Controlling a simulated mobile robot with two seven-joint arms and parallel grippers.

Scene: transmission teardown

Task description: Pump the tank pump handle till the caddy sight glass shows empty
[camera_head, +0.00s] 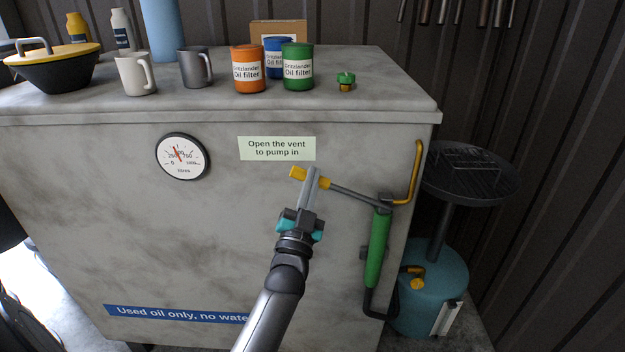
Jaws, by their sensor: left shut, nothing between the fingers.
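The tank pump (377,248) is a green cylinder on the front right of a grey tank (90,200). Its handle is a grey rod (352,195) reaching left to a yellow grip (298,173), nearly level and slightly raised at the grip end. My left gripper (313,174) is shut and empty, its fingertips overlapping the rod just right of the grip; I cannot tell whether they touch. The teal caddy (440,285) stands on the floor at right, with a dark pan (470,175) above. A pale strip (447,317), perhaps its sight glass, is too small to read. My right gripper is out of view.
A yellow pipe (416,170) rises beside the pump.

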